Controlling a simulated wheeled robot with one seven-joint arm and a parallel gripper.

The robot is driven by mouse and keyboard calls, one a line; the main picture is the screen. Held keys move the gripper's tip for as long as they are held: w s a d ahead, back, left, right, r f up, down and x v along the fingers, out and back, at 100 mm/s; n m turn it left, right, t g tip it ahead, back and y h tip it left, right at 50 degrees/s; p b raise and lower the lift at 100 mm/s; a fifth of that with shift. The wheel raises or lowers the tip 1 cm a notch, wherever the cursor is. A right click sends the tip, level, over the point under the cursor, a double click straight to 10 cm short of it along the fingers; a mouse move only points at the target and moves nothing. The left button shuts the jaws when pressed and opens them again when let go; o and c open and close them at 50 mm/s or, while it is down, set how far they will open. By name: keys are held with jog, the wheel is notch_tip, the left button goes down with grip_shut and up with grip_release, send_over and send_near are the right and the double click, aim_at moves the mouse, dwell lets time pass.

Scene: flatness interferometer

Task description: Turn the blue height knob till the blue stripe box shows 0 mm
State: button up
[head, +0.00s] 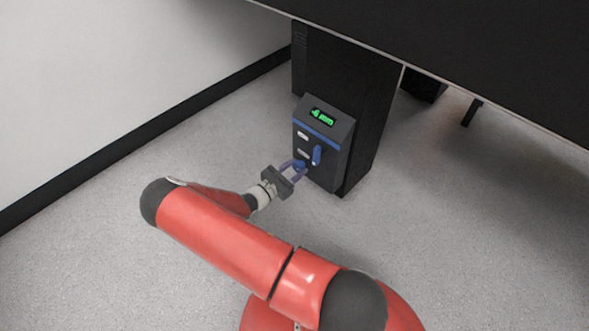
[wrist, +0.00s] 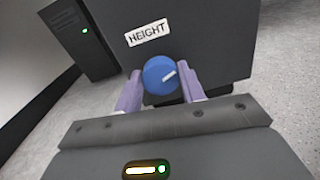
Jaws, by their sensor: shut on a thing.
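The blue stripe box (head: 330,165) is dark with a blue band, mounted low on a black pillar. Its green display (head: 322,116) ends in "mm"; the figure is small, perhaps -6 or 4. The blue height knob (head: 300,164) is low on its front. My gripper (head: 292,169) is shut on the knob, with one purple finger on each side in the wrist view (wrist: 158,86).
A blue lever (head: 316,155) stands just right of the knob on the same face. Pale labels (head: 302,135) are on the box's left. A black tabletop (head: 470,50) overhangs at the upper right. The grey floor (head: 150,150) around the box is clear up to the white wall.

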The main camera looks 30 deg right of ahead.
jog(key=m+p, duration=0.1)
jog(key=m, duration=0.6)
jog(key=shift+s+r, duration=0.1)
jog(key=m+p, duration=0.1)
jog(key=m, duration=0.2)
jog(key=shift+y, duration=0.3)
jog(key=shift+s+d+m+p, duration=0.1)
jog(key=shift+m+p, duration=0.45)
jog(key=shift+m, duration=1.05)
jog(key=o, duration=1)
jog(key=shift+c, duration=0.2)
jog(key=v, duration=0.7)
jog(key=shift+s+a, duration=0.2)
jog(key=shift+a, duration=0.2)
